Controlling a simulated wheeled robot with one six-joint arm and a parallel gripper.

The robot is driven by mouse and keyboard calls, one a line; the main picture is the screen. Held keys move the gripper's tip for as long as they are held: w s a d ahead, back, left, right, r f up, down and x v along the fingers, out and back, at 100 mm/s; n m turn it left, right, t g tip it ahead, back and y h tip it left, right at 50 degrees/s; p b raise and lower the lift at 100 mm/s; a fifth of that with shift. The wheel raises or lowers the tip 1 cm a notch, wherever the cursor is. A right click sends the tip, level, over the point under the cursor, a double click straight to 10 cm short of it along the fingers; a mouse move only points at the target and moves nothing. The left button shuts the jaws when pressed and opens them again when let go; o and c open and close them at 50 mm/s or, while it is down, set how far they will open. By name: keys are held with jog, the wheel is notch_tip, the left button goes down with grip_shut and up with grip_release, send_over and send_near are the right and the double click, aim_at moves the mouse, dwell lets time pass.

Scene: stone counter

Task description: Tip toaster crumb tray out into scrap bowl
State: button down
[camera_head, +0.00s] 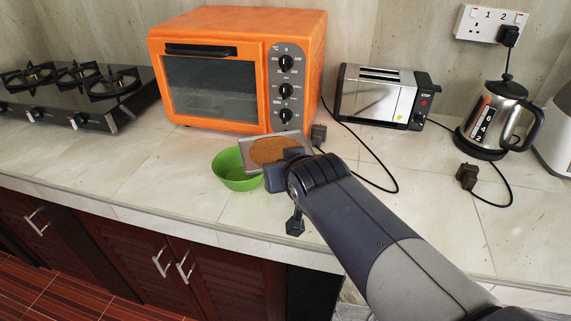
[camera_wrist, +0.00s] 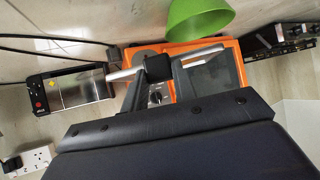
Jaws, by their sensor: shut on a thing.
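My gripper (camera_head: 296,156) is shut on the crumb tray (camera_head: 292,137), a flat grey metal tray with a layer of orange-brown crumbs (camera_head: 268,151) on it. The tray is tilted, its crumb side towards the head camera, above and beside the right rim of the green scrap bowl (camera_head: 228,172). In the wrist view, a dark finger of my gripper (camera_wrist: 157,68) crosses the tray's thin pale edge (camera_wrist: 205,51), and the bowl (camera_wrist: 196,17) is at the top. The crumbs are hidden there. The bowl's inside, as far as it shows, looks empty.
An orange toaster oven (camera_head: 236,65) stands close behind the bowl and tray. The silver toaster (camera_head: 375,98) and a steel kettle (camera_head: 490,118) stand to the right, with black cords and plugs on the counter. A gas hob (camera_head: 75,90) is at left.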

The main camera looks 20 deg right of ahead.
jog(key=shift+b, duration=0.3)
jog(key=shift+w+a+r+g+p, duration=0.1)
jog(key=shift+r+g+p, duration=0.35)
jog(key=shift+p, duration=0.4)
jog(key=shift+w+a+r+n+g+h+p, duration=0.15)
jog(key=shift+w+r+n+g+h+p, duration=0.2)
jog(key=shift+g+p, duration=0.75)
jog(key=shift+w+a+r+n+g+h+p, duration=0.25)
jog(key=shift+w+r+g+p, duration=0.35)
jog(key=shift+p, duration=1.05)
jog(key=shift+w+a+r+n+g+h+p, duration=0.1)
jog(key=shift+w+a+r+g+h+p, duration=0.3)
jog(key=shift+p, duration=1.2)
jog(key=shift+w+a+r+g+h+p, duration=0.2)
jog(key=shift+w+r+g+p, duration=0.6)
jog(key=shift+p, duration=1.05)
jog(key=shift+w+a+r+g+h+p, duration=0.15)
jog(key=shift+w+r+g+p, duration=0.6)
jog(key=shift+p, duration=1.05)
jog(key=shift+w+a+r+n+g+h+p, duration=0.2)
jog(key=shift+w+r+g+p, duration=0.25)
jog(key=shift+p, duration=0.8)
jog(key=shift+w+a+r+n+g+h+p, duration=0.15)
jog(key=shift+w+a+r+p, duration=0.35)
jog(key=shift+p, duration=0.75)
jog(key=shift+w+a+r+n+g+h+p, duration=0.15)
jog(key=shift+w+r+g+p, duration=0.35)
jog(key=shift+p, duration=0.75)
